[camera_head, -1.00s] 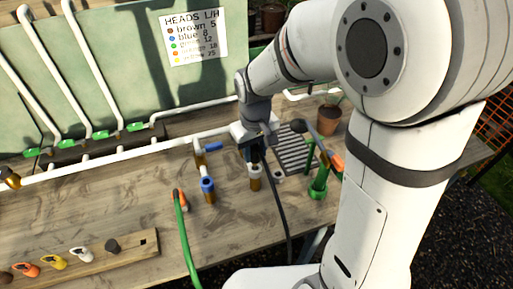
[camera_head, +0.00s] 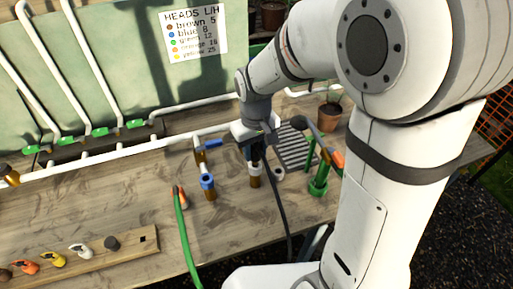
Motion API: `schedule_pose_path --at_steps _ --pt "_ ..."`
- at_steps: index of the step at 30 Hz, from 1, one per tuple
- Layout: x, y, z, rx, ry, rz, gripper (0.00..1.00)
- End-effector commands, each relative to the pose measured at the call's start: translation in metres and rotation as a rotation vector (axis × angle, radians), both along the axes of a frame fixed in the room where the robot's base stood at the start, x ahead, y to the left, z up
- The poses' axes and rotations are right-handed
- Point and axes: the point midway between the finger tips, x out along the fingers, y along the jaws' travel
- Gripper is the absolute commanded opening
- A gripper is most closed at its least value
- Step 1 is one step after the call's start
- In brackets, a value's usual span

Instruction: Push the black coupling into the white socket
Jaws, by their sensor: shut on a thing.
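My gripper (camera_head: 254,148) is over the middle of the bench, pointing down, and is shut on the black coupling (camera_head: 257,157). A dark hose (camera_head: 279,205) runs from there down past the bench's front edge. The white socket (camera_head: 254,169) is a white collar on a brown upright stub, right under the coupling. The coupling's lower end appears to meet the socket's top; how deep it sits cannot be told. My fingers and arm partly hide the coupling.
A blue-collared stub (camera_head: 207,182) stands just left, and a green fitting (camera_head: 319,185) to the right. A green hose (camera_head: 184,235) with an orange end lies in front. A wooden strip (camera_head: 140,247) holds coloured heads at front left. White pipes (camera_head: 100,157) run behind.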

Motion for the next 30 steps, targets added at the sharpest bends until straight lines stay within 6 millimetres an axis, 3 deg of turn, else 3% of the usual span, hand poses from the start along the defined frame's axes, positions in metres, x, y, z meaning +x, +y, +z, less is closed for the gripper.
schedule_pose_path --at_steps 30 --pt "0.000 -0.001 -0.013 0.000 0.000 -0.002 0.09"
